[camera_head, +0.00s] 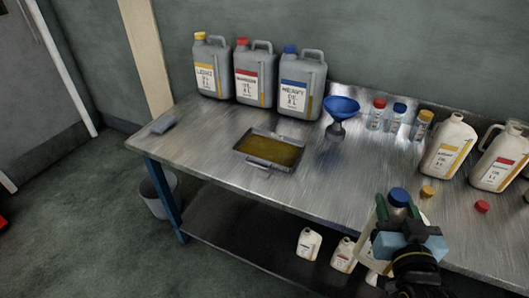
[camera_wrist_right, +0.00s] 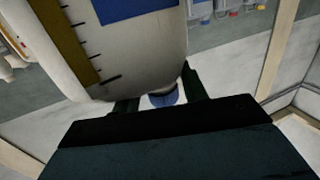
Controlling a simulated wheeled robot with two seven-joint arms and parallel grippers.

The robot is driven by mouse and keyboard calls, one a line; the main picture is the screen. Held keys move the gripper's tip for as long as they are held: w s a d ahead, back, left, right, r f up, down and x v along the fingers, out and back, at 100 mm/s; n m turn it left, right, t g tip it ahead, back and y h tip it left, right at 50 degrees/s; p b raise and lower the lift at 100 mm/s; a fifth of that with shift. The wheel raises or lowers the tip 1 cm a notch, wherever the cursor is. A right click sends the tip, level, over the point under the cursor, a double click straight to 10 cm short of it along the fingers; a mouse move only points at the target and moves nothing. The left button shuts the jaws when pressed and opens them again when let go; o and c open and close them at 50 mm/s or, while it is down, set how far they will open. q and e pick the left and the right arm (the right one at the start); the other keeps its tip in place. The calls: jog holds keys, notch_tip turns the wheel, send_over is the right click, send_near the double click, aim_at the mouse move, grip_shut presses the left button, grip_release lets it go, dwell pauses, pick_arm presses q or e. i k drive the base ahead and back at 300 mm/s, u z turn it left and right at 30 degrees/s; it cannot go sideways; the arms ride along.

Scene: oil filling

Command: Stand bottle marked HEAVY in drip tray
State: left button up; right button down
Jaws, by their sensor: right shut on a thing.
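My right gripper (camera_head: 402,232) is shut on a white bottle with a blue cap (camera_head: 398,197), in front of the bench's front edge at lower right. The right wrist view shows this bottle (camera_wrist_right: 150,60) close up, with a blue label patch and a yellow-brown graduated strip. No wording on it can be read. The drip tray (camera_head: 262,161), a shallow metal pan with a yellow-brown oily bottom, lies on the bench left of my gripper, with nothing standing in it. My left gripper is in neither view.
Grey jugs stand along the back, one marked HEAVY (camera_head: 294,86). A blue funnel (camera_head: 342,106) and small jars (camera_head: 377,115) stand right of the tray. White bottles (camera_head: 447,146) and loose caps (camera_head: 427,192) are on the right. A grey block (camera_head: 163,124) lies far left.

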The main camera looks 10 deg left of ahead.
aim_at(256, 147)
jog(key=u, duration=2.45)
jog(key=i, duration=2.95)
jog(key=z, duration=3.2)
